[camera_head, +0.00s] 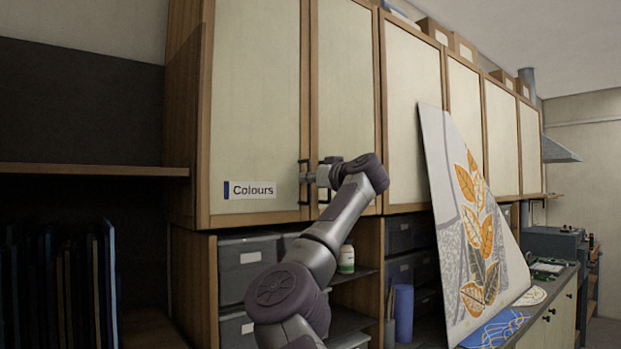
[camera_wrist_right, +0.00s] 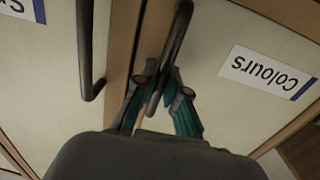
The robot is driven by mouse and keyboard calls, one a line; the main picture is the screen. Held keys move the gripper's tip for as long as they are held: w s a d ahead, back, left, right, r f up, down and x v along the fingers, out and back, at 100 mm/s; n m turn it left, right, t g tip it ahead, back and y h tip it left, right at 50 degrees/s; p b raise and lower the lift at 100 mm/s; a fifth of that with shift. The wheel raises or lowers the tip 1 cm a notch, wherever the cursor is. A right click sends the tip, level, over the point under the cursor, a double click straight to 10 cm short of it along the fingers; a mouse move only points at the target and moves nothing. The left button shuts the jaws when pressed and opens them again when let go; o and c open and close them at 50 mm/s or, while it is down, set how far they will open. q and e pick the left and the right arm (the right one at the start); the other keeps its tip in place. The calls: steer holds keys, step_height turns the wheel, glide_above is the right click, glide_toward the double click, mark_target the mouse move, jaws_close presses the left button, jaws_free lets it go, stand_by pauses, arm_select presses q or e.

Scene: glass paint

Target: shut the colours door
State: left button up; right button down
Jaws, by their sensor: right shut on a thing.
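The colours door (camera_head: 255,90) is the pale, wood-framed cabinet door at the left end of the upper row, with a "Colours" label (camera_head: 249,190). It looks flush or nearly flush with the cabinet front; a small gap cannot be ruled out. Its dark bar handle (camera_wrist_right: 179,35) is at its right edge. My right gripper (camera_head: 307,177) is at this handle, and in the wrist view its fingers (camera_wrist_right: 164,92) are shut around the handle's end. The label also shows upside down in the wrist view (camera_wrist_right: 268,73). My left gripper is out of view.
The neighbouring door (camera_head: 346,90) has its own handle (camera_wrist_right: 88,50) close beside my right gripper. Below are grey drawers (camera_head: 247,255) and a shelf with a white jar (camera_head: 346,258). A tall leaf-painted panel (camera_head: 465,220) leans at the right.

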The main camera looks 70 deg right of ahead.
steer(key=shift+r, duration=0.3)
steer(key=c, duration=1.5)
jaws_free()
steer(key=shift+w, duration=0.1)
steer(key=o, duration=0.3)
steer(key=shift+w+d+f, duration=0.25)
steer(key=shift+f, duration=0.05)
steer(key=v, duration=1.2)
steer(key=shift+f, duration=0.1)
